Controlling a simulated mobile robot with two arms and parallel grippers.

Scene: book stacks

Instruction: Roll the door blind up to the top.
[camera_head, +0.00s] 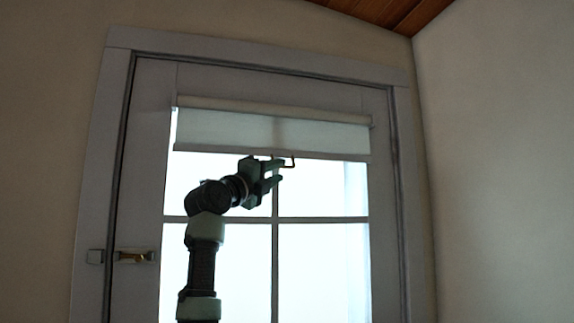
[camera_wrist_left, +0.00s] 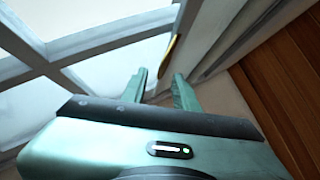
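The door blind (camera_head: 270,131) is a pale fabric panel hanging from a roller (camera_head: 270,108) near the top of the door. It covers only the upper strip of the glass, and its lower edge is roughly level. A small reddish-brown hooked piece (camera_head: 292,161) shows just below that edge. My left gripper (camera_head: 281,172) is just under the blind's edge, close to this piece; I cannot tell if they touch. In the left wrist view its two fingers (camera_wrist_left: 160,90) stand apart with nothing clearly held. My right gripper is not in view.
A pale wall (camera_head: 500,160) stands at the right. A yellow-brown piece (camera_wrist_left: 169,54) shows beyond the fingers; its identity is unclear.

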